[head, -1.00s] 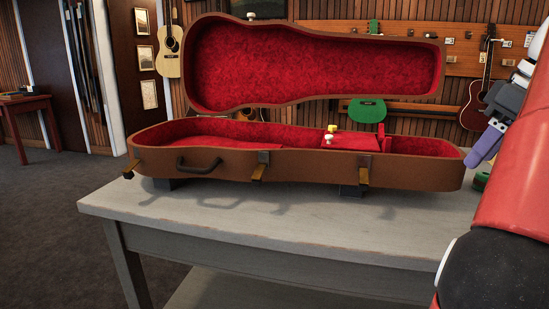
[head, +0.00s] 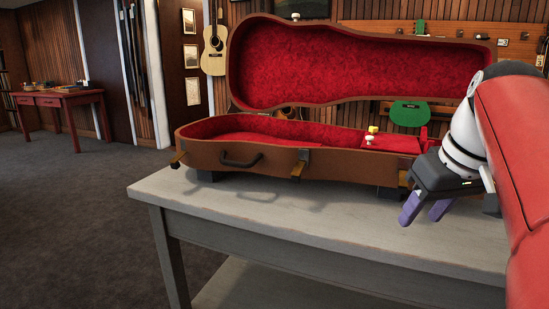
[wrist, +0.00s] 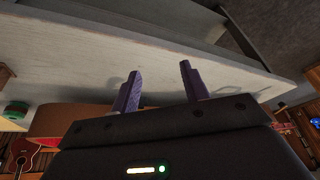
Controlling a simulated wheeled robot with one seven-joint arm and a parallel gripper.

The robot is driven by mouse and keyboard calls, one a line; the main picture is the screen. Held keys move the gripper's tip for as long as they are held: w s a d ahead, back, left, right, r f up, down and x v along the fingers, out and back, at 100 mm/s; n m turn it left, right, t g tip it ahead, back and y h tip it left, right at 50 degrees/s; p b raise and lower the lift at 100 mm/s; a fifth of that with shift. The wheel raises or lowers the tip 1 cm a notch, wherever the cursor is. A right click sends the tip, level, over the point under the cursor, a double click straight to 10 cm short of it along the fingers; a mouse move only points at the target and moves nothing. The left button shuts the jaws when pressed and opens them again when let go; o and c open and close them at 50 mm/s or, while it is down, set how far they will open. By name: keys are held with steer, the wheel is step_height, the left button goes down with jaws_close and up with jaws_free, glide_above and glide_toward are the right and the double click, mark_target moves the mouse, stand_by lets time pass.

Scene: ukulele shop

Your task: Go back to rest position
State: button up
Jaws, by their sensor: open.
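My gripper (head: 425,210) has purple fingers and hangs above the grey table near the right end of the instrument case. Its fingers are apart with nothing between them. In the wrist view my gripper (wrist: 160,88) shows the same two spread fingers with the pale tabletop beyond. The brown case (head: 275,163) lies on the table with its red-lined lid (head: 345,68) standing open. My arm hides part of the case's right end.
The grey table (head: 230,215) has clear room in front of the case. A small yellow item (head: 373,129) and a white knob-like item (head: 369,140) sit at the case's compartment. A red table (head: 62,100) stands at far left, with open floor between.

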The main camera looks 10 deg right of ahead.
steer(key=s+a+f, duration=0.3)
steer(key=a+f, duration=0.4)
steer(key=f, duration=0.3)
steer(key=s+a+f+t, duration=0.1)
steer(key=s+a+f, duration=0.2)
steer(key=a+f, duration=0.5)
steer(key=shift+s+a+f+h, duration=0.2)
steer(key=shift+s+f+h, duration=0.15)
steer(key=shift+f, duration=0.6)
